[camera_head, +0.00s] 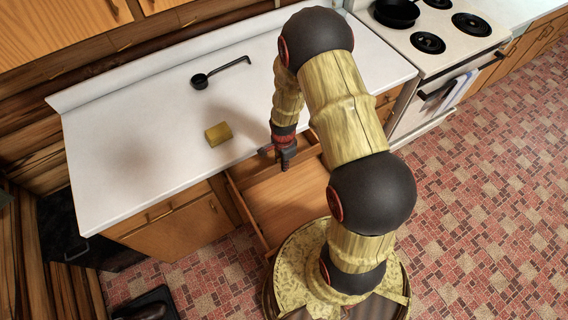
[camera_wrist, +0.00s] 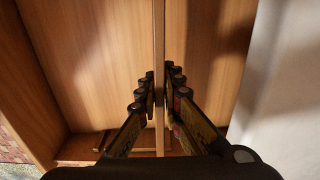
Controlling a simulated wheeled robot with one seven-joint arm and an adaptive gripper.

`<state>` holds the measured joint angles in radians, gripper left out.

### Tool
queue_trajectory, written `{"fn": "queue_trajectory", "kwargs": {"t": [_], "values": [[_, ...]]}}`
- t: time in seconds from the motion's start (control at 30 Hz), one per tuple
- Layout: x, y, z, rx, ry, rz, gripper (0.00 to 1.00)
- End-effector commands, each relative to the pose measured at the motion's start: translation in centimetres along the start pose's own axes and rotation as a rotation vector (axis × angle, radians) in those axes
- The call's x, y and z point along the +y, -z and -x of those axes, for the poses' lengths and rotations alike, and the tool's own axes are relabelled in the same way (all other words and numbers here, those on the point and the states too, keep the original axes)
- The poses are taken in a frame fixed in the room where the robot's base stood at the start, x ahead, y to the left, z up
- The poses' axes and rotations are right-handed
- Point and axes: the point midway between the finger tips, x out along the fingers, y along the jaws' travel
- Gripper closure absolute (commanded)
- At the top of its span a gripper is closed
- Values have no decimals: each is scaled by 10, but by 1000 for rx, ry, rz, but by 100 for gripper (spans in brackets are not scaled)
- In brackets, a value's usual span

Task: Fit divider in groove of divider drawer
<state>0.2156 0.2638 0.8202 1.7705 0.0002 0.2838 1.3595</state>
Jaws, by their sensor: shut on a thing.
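The divider (camera_wrist: 159,50) is a thin wooden board seen edge-on in the wrist view, running down the middle of the picture. My gripper (camera_wrist: 162,82) is shut on it, with black-tipped fingers on both sides. The divider drawer (camera_head: 285,208) is pulled out below the counter in the head view, and my gripper (camera_head: 284,164) is over its counter-side part. In the wrist view the drawer (camera_wrist: 95,55) shows on both sides of the divider. The divider's lower edge and the groove are hidden, so I cannot tell whether they touch. The divider is hard to make out in the head view.
The white counter (camera_head: 140,130) borders the drawer and holds a yellow sponge-like block (camera_head: 218,134) and a black ladle (camera_head: 201,80). A stove (camera_head: 440,45) with a pan (camera_head: 397,12) stands at the upper right. The red tiled floor (camera_head: 490,190) is open on the right.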

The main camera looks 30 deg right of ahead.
Motion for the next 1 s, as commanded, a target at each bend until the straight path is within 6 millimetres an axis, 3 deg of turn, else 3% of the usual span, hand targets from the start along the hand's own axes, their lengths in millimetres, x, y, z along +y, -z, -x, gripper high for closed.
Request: {"fn": "queue_trajectory", "kwargs": {"t": [0.03,1.0], "values": [[9,-5,-13,-8,-22,9,100],[3,3,-11,-27,-17,17,100]]}}
